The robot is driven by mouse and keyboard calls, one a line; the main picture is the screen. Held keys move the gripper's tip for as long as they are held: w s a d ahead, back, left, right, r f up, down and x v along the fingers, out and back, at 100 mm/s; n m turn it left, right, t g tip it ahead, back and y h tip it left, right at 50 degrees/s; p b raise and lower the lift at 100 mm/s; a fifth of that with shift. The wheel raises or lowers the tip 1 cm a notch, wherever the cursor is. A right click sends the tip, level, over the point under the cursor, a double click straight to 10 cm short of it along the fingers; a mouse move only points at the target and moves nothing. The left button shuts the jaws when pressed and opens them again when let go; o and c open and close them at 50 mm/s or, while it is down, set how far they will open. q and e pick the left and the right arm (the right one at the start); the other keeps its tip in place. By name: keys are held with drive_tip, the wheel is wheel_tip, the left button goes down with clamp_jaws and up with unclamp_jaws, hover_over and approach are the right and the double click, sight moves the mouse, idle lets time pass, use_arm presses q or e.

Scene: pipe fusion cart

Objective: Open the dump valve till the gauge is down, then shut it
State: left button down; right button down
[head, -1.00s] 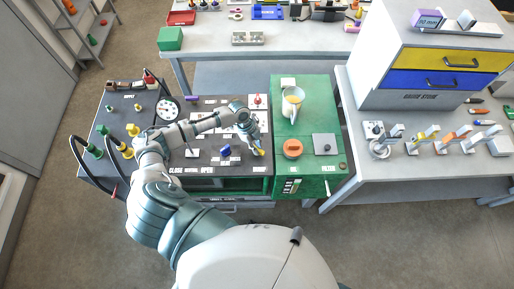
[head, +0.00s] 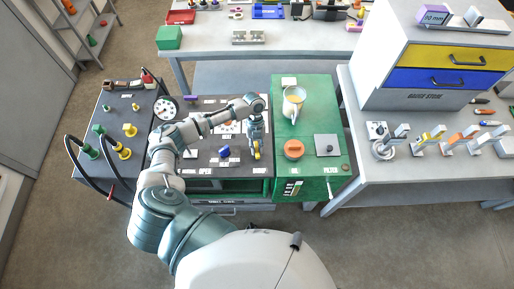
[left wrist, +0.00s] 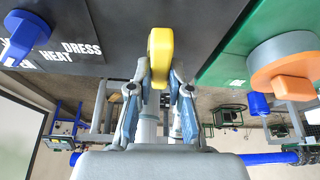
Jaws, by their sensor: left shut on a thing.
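My left gripper (head: 256,148) is over the right edge of the dark cart panel, its fingers closed on a yellow handle (head: 257,155). In the left wrist view the yellow handle (left wrist: 160,52) stands between the two fingertips (left wrist: 158,88), its rounded end beyond them. No label beside this handle is readable, so I cannot confirm it as the dump valve. The round white gauge (head: 165,108) is at the panel's back left; its needle is too small to read. My right gripper is not in view.
A blue selector knob (left wrist: 25,35) sits near the labels DRESS and HEAT. The green unit (head: 308,180) adjoins on the right, with an orange cap (head: 294,148) and a funnel (head: 293,98). Black hoses (head: 72,150) loop at the cart's left.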

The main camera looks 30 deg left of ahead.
use_arm(q)
drive_tip(key=shift+m, duration=0.5)
drive_tip(key=c, duration=1.1)
unclamp_jaws()
drive_tip(key=shift+d, duration=0.1)
drive_tip(key=shift+r, duration=0.2)
drive_tip(key=v, duration=1.1)
drive_tip(key=shift+w+r, duration=0.25)
drive_tip(key=shift+r, duration=0.05)
